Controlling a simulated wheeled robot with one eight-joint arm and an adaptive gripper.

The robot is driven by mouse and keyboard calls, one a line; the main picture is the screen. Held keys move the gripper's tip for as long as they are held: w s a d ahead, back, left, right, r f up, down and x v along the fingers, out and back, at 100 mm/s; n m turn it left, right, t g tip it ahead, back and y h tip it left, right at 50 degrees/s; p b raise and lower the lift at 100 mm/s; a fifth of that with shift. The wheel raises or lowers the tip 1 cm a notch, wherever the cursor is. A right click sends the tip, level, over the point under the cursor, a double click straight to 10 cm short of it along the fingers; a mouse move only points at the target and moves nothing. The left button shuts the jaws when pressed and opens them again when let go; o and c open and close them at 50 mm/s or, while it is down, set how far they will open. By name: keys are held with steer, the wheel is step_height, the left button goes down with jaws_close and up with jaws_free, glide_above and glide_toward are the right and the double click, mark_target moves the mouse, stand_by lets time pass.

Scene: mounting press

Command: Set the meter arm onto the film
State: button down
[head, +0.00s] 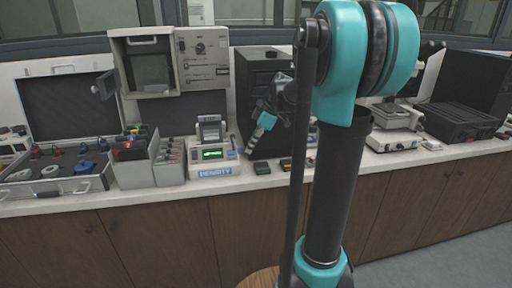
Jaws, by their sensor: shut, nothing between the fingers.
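The density meter (214,172) stands on the counter, a pale box with a lit green display and a "DENSITY" label on its front. Its meter arm (209,126) shows as a grey upright piece at the top rear of the meter and looks raised. The film cannot be made out at this size. My gripper (253,144) is to the right of the meter, apart from it, pointing down and left in front of a dark cabinet. It looks shut and empty. My own arm column covers part of the counter on the right.
Small dark and green blocks (262,168) lie on the counter right of the meter. A grey bin (168,165) with red-topped items stands close on its left. Further left is an open case (60,187). The dark cabinet (262,70) rises behind my gripper.

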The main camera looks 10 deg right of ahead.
steer(key=shift+a, duration=0.1)
stand_by(0.3)
steer(key=w+a+m+t+h, duration=0.1)
steer(key=a+m, duration=0.4)
steer(key=w+a+m+t+h, duration=0.1)
steer(key=a+m+h, duration=0.1)
steer(key=a+m, duration=0.2)
steer(key=w+a+m+t+h, duration=0.1)
steer(key=w+a+m+t, duration=0.1)
steer(key=a+m, duration=0.3)
steer(key=shift+a+m+h, duration=0.3)
steer(key=shift+a, duration=0.55)
steer(key=shift+w+m, duration=0.2)
steer(key=shift+m, duration=0.1)
steer(key=shift+d, duration=0.1)
steer(key=shift+w+d, duration=0.25)
steer(key=shift+d, duration=0.4)
steer(key=shift+s, duration=0.1)
